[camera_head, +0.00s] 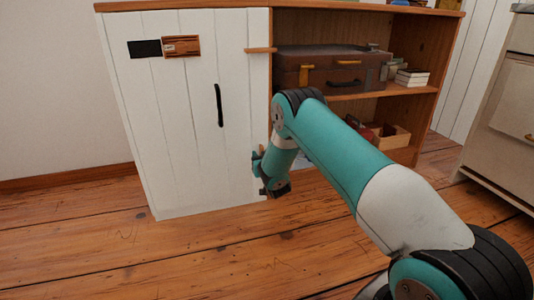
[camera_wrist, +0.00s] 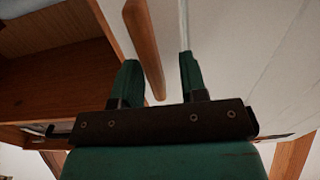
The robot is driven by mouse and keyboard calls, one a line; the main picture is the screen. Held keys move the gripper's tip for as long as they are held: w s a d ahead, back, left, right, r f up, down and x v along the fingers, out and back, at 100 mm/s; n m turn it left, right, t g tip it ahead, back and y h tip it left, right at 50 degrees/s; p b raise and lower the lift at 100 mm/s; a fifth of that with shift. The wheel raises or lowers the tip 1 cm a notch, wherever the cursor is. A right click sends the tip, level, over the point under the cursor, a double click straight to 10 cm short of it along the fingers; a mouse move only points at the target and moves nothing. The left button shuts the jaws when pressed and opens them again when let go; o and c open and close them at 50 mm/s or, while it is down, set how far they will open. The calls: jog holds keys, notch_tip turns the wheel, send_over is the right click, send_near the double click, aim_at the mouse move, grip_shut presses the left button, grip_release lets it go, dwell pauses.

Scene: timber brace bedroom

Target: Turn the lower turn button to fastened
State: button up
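The lower turn button (camera_wrist: 146,45) is a long wooden bar in the wrist view. It runs roughly along the edge of the white door (camera_wrist: 250,55), with its near end between my finger pads. My gripper (camera_wrist: 158,60) is open, with a finger on each side of the bar and visible gaps. In the head view my gripper (camera_head: 259,164) is low at the door's right edge, and the lower button cannot be made out there. The upper turn button (camera_head: 261,50) lies level across the edge of the white door (camera_head: 180,120).
The door has a black handle (camera_head: 219,105) and a wooden slide (camera_head: 181,46) beside a black strip (camera_head: 145,49). Open shelves (camera_head: 400,90) at the right hold a brown case (camera_head: 320,60), books (camera_head: 412,77) and a wooden box (camera_head: 396,137). Bare floor (camera_head: 120,250) lies in front.

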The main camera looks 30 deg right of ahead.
jog(key=shift+d, duration=0.2)
jog(key=shift+s+d, duration=0.1)
grip_shut()
jog(key=shift+r, duration=0.1)
jog(key=n+p, duration=0.1)
jog(key=n, duration=0.1)
jog(key=n+p, duration=0.1)
jog(key=shift+a+n+p, duration=0.35)
jog(key=shift+n, duration=0.05)
jog(key=n+p, duration=0.1)
jog(key=n, duration=0.2)
jog(key=n+p, duration=0.1)
jog(key=n, duration=0.1)
jog(key=shift+w+a+p, duration=0.2)
jog(key=shift+a+p, duration=0.05)
jog(key=shift+p, duration=0.1)
jog(key=shift+w+a+f+n+p, duration=0.1)
jog(key=shift+f+n+p, duration=0.15)
jog(key=shift+n, duration=1.2)
jog(key=shift+s+a+f+n+p, duration=0.1)
jog(key=shift+f+n+p, duration=0.15)
jog(key=shift+n, duration=1.25)
jog(key=shift+w+f+n+p, duration=0.1)
jog(key=shift+f+n+p, duration=0.15)
jog(key=shift+n, duration=1.5)
